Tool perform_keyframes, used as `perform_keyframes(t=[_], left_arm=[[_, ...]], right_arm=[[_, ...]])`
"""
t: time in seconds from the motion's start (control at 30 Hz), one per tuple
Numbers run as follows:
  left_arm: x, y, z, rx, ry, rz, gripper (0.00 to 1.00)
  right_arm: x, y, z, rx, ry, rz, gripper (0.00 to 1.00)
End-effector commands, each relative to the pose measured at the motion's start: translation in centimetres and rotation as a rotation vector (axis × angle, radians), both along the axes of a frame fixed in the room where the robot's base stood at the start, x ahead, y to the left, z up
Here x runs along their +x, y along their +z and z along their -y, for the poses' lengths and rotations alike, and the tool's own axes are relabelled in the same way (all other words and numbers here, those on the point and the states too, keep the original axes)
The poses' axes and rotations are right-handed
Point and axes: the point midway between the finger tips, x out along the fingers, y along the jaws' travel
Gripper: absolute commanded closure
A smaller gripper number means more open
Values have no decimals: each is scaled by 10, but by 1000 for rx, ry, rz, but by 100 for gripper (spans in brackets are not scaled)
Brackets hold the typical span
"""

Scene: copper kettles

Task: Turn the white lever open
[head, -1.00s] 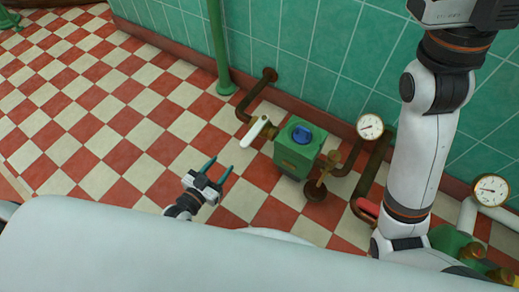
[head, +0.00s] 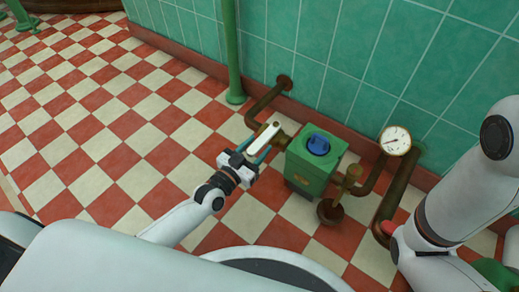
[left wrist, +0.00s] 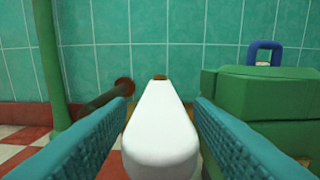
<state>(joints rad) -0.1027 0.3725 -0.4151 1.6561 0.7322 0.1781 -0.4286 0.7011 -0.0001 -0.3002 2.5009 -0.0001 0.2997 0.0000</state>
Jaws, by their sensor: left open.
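The white lever (head: 262,138) sits on the brown pipe at the left side of a green box (head: 315,163) with a blue handle on top. My left gripper (head: 259,153) is open at the lever, with its teal fingers on either side of it. In the left wrist view the white lever (left wrist: 160,130) lies between the two open fingers (left wrist: 160,140), with its rounded end towards me. Small gaps show on both sides, and I cannot tell whether either finger touches it. My right gripper is not in view; only part of my right arm shows.
A green post (head: 230,50) stands left of the lever. A brown pipe (head: 267,100) runs to the tiled wall behind. The checkered floor (head: 110,120) at left is clear.

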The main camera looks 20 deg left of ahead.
Motion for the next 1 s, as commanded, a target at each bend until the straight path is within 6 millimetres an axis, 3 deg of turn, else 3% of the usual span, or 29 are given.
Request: perform_keyframes(t=[0.13, 0.47, 0.77, 1.0], left_arm=[[13, -1, 4, -1, 1, 0, 53], [16, 0, 6, 0, 0, -2, 53], [15, 0, 6, 0, 0, -1, 100], [14, 0, 5, 2, 0, -2, 100]], right_arm=[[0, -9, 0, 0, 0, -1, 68], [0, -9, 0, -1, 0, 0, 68], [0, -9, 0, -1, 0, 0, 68], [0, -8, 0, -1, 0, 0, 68]])
